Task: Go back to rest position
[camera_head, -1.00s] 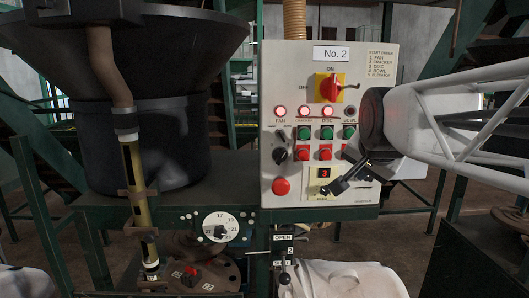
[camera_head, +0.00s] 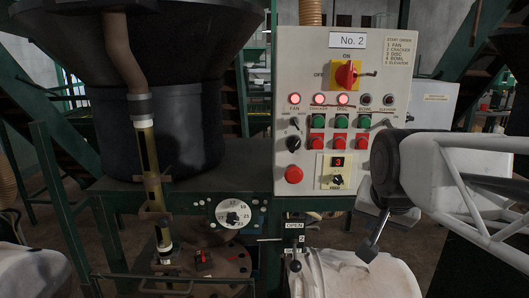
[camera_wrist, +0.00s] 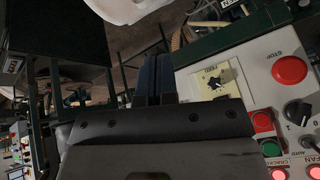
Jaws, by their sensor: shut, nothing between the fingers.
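My gripper (camera_head: 369,248) is at the lower right of the control panel (camera_head: 290,130) in the head view. It points downward, with its fingers together and nothing between them. It hangs above the white bulk bag (camera_head: 350,280). In the wrist view, my gripper's dark fingers (camera_wrist: 155,75) lie side by side, and the grey gripper body fills the lower middle. The feed dial (camera_wrist: 215,82) and red stop button (camera_wrist: 290,70) show to their right. I see no contact between the fingers and the panel.
The panel has a red main switch (camera_head: 347,74), three lit red lamps, and several green and red buttons. A black hopper (camera_head: 175,130) and a round white dial (camera_head: 233,214) stand at the left. A small lever (camera_head: 295,265) stands below the panel. Green steel frames surround the space.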

